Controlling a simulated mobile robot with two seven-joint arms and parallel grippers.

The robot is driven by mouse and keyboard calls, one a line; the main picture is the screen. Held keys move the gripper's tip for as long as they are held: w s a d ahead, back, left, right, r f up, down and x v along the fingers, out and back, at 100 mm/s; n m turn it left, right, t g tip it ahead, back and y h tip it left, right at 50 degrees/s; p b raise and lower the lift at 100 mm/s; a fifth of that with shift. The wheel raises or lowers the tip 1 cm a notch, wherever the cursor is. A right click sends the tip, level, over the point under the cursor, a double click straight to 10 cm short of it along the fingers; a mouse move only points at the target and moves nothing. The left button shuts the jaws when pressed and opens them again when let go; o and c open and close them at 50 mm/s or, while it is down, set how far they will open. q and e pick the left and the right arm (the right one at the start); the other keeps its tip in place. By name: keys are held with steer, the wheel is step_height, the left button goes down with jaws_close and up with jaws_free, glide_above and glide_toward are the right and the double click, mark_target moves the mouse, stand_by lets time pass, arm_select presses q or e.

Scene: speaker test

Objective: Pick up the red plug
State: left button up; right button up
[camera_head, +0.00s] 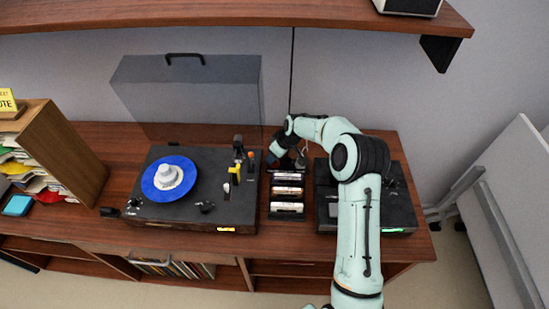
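My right arm reaches in from the lower right over the wooden cabinet top (110,225). Its gripper (284,160) points down behind a rack of cassettes (287,192), between the turntable and a dark device. The fingers are small and dark here, and I cannot tell whether they are open or shut. No other clear red plug shows. My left gripper is not in view.
A turntable (150,207) with a blue record (150,186) stands left of the cassettes. A dark device (399,212) sits under my arm. A transparent cover (190,90) stands behind. A wooden record box (65,150) is at left; a shelf (200,12) overhangs above.

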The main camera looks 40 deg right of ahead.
jaws_close()
step_height(320, 180, up, 10)
stand_by(0.6)
steer(key=shift+s, duration=0.1)
